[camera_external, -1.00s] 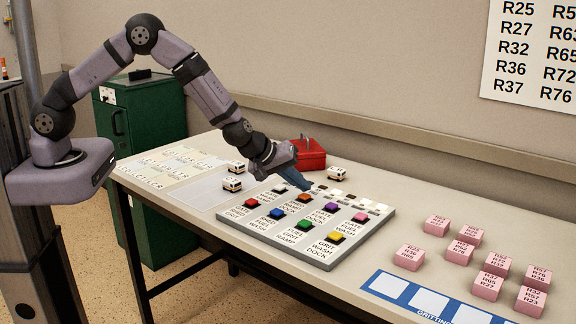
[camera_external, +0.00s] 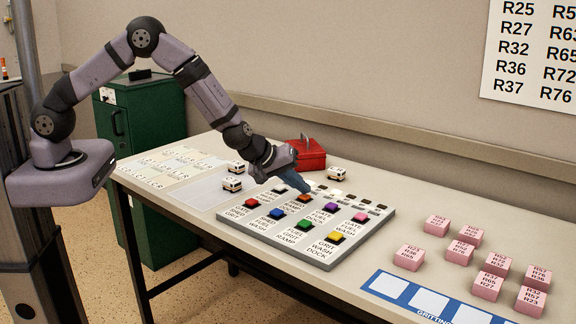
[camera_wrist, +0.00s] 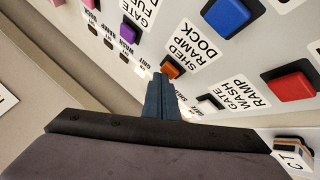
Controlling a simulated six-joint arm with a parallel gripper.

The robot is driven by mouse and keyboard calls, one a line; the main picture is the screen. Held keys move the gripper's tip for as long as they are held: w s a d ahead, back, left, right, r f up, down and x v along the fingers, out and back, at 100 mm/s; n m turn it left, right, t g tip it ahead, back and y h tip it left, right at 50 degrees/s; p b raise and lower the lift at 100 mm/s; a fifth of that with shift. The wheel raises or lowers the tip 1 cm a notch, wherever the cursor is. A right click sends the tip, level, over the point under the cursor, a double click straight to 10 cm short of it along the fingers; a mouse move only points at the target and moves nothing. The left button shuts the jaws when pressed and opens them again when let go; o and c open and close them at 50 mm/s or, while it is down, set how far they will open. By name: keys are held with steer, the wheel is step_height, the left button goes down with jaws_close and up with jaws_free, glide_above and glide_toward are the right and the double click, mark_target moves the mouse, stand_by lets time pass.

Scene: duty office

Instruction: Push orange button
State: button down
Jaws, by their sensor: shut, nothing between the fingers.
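The orange button (camera_external: 303,197) sits in the back row of the grey button panel (camera_external: 262,241), between a white button and a purple one. In the wrist view the orange button (camera_wrist: 174,67) is partly hidden by my fingertips, with a label reading SHED RAMP DOCK beside it. My gripper (camera_external: 304,189) is shut and empty, with its blue-grey fingers pointing down at the orange button. In the wrist view my gripper (camera_wrist: 160,76) has its tips right at the button's edge. I cannot tell whether they touch it.
Neighbouring buttons are white (camera_wrist: 209,103), purple (camera_external: 330,207), blue (camera_external: 277,212), red (camera_external: 251,203), green (camera_external: 304,225), yellow (camera_external: 336,237) and pink (camera_external: 360,216). Toy vans (camera_external: 337,174) and a red box (camera_external: 309,158) stand behind. Pink blocks (camera_external: 409,257) lie to the right.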

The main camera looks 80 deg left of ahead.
mark_target(300, 197)
steer(key=shift+r+p, duration=0.35)
step_height(300, 197, up, 6)
steer(key=p, duration=0.6)
stand_by(0.3)
stand_by(0.4)
